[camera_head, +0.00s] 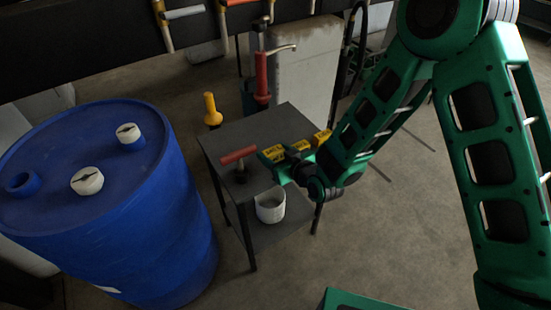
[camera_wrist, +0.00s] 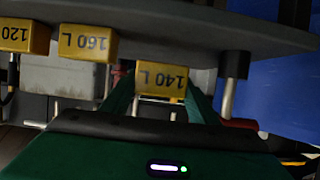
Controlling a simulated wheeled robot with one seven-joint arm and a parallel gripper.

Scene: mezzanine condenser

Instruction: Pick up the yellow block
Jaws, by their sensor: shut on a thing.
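Three yellow blocks with black lettering stand in a row at the right of a small dark table (camera_head: 248,128). In the wrist view, which is upside down, they read 120 (camera_wrist: 22,37), 160 L (camera_wrist: 84,43) and 140 L (camera_wrist: 161,79). The 140 L block, leftmost of the row in the head view (camera_head: 272,153), is between the green fingers of my gripper (camera_wrist: 162,88). My gripper (camera_head: 273,157) is shut on it. The other two blocks are beside it, apart from the fingers. I cannot tell whether the held block touches the tabletop.
A red-handled valve (camera_head: 239,155) stands at the table's front left. A white beaker (camera_head: 270,207) is on the lower shelf. A large blue drum (camera_head: 110,220) stands at the left. Yellow (camera_head: 211,106) and red (camera_head: 262,75) handles rise behind.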

